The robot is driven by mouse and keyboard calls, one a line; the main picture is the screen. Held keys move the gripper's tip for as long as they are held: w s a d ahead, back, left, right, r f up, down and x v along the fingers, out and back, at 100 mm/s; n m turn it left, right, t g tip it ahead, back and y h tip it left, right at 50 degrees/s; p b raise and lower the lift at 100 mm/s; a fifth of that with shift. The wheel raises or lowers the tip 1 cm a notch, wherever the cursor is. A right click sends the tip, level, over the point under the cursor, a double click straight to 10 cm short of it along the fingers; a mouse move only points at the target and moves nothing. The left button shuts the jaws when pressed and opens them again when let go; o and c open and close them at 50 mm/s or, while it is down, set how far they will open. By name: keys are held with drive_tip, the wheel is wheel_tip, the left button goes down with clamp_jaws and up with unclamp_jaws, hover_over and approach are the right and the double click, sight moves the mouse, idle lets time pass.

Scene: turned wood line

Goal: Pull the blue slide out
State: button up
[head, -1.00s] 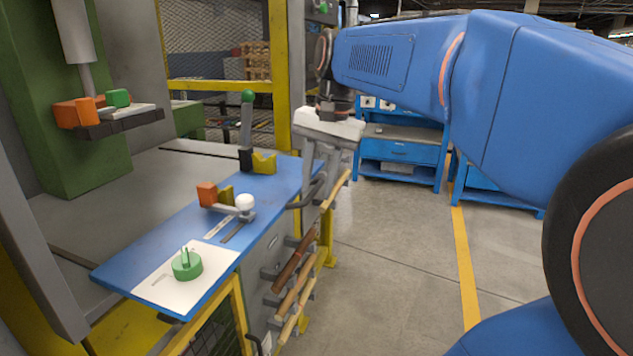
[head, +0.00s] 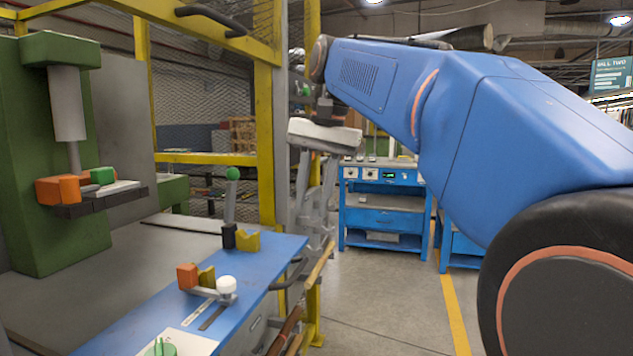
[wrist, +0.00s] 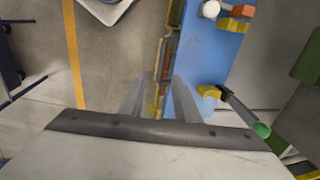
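On the blue panel (head: 262,262) is a sliding control with a white round knob (head: 226,286) on a grey arm beside slots. I see no blue knob on it; the panel under it is blue. The white knob also shows at the top of the wrist view (wrist: 210,9). My gripper (head: 314,205) hangs to the right of the panel, near its far end, apart from the slide. In the wrist view my gripper (wrist: 162,84) has two grey fingers with a clear gap and nothing between them.
A lever with a green knob (head: 232,174) stands upright beside a yellow block (head: 246,240). An orange block (head: 187,276) sits by the slide. A green dial (head: 160,347) is cut off below. Yellow posts (head: 265,150) stand behind; open floor (head: 380,305) lies right.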

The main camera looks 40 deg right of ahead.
drive_tip(key=r, duration=0.3)
drive_tip(key=shift+s+d+r, duration=0.2)
drive_tip(key=shift+s+r, duration=0.05)
drive_tip(key=shift+s, duration=0.05)
idle(0.4)
